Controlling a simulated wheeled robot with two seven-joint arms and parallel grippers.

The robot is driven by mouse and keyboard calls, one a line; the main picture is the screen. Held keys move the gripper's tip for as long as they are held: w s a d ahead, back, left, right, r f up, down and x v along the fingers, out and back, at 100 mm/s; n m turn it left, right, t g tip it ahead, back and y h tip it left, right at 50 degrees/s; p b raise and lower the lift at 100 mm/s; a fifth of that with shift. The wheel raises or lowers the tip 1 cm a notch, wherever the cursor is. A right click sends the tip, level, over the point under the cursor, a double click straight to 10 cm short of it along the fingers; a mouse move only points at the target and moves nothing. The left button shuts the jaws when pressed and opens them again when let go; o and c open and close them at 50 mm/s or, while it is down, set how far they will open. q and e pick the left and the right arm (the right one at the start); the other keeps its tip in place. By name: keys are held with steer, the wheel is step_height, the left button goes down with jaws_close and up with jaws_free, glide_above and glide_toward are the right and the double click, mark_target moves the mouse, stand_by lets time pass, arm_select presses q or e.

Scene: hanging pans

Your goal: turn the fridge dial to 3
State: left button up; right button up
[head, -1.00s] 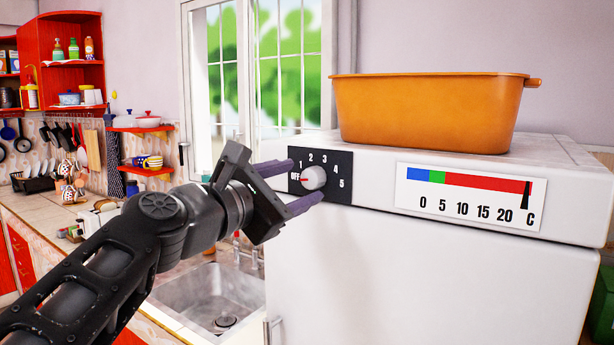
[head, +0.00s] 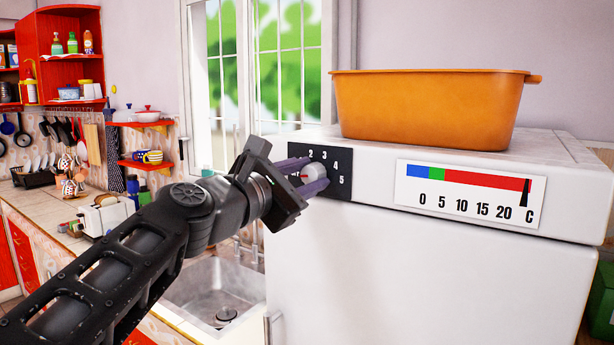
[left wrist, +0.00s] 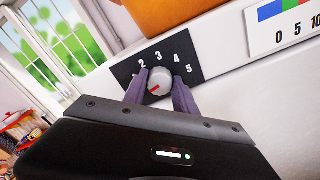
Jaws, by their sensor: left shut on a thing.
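The fridge dial (head: 314,173) is a round white knob with a red mark, on a black panel (head: 343,161) with white numbers on the fridge front. Its red mark points left, towards the OFF side, where the label is hidden by my gripper. My left gripper (head: 313,175) has its purple fingers on either side of the knob, shut on it. In the left wrist view the dial (left wrist: 160,82) sits between the two fingertips (left wrist: 161,88), and the numbers 2 to 5 show around it. My right gripper is not in view.
The white fridge (head: 430,270) carries an orange pan (head: 425,110) on top and a temperature strip (head: 470,194) to the right of the dial. The strip's black marker is at the far right. A sink (head: 215,290) and counter lie to the left.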

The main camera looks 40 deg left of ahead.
arm_select(q)
jaws_close()
steer(key=shift+m, duration=0.4)
steer(key=m+b, duration=0.2)
steer(key=m, duration=0.3)
steer(key=shift+f+b, duration=0.15)
steer(key=shift+b, duration=0.15)
steer(key=m+b, duration=0.2)
steer(key=m, duration=0.3)
steer(key=shift+f+b, duration=0.1)
steer(key=shift+b, duration=0.25)
steer(key=m+b, duration=0.2)
steer(key=m, duration=0.2)
steer(key=m+b, duration=0.1)
steer(key=m, duration=0.2)
steer(key=shift+m+b, duration=0.4)
steer(key=m+b, duration=0.2)
steer(key=m, duration=0.3)
